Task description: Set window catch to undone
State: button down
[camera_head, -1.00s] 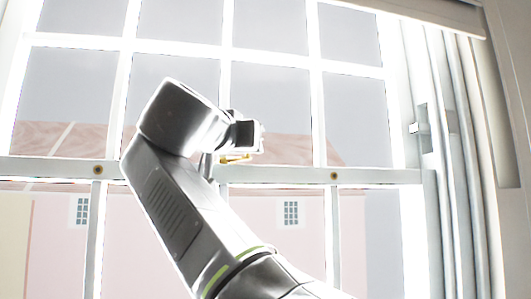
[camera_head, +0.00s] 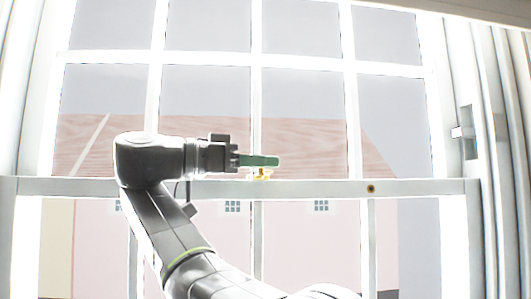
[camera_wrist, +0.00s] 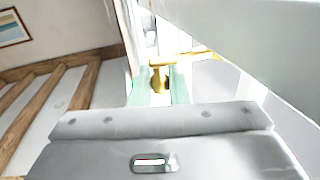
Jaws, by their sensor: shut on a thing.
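The brass window catch (camera_head: 262,174) sits on the middle rail of the sash window, near the centre. In the wrist view its upright knob (camera_wrist: 160,76) stands between my two green fingers, and a brass arm (camera_wrist: 198,54) reaches to the right towards the pale window frame. My gripper (camera_head: 272,161) comes in from the left, level with the top of the rail, and is shut on the catch. In the head view the fingers hide the upper part of the catch.
A pale curtain (camera_head: 508,120) hangs at the right. The wrist view shows a wooden rail structure (camera_wrist: 85,88) and a framed picture (camera_wrist: 12,27).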

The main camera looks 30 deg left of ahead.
jog(key=shift+g+h, duration=0.3)
jog(key=shift+h, duration=0.1)
jog(key=c, duration=1.4)
grip_release()
jog(key=shift+a, duration=0.1)
jog(key=shift+c, duration=0.2)
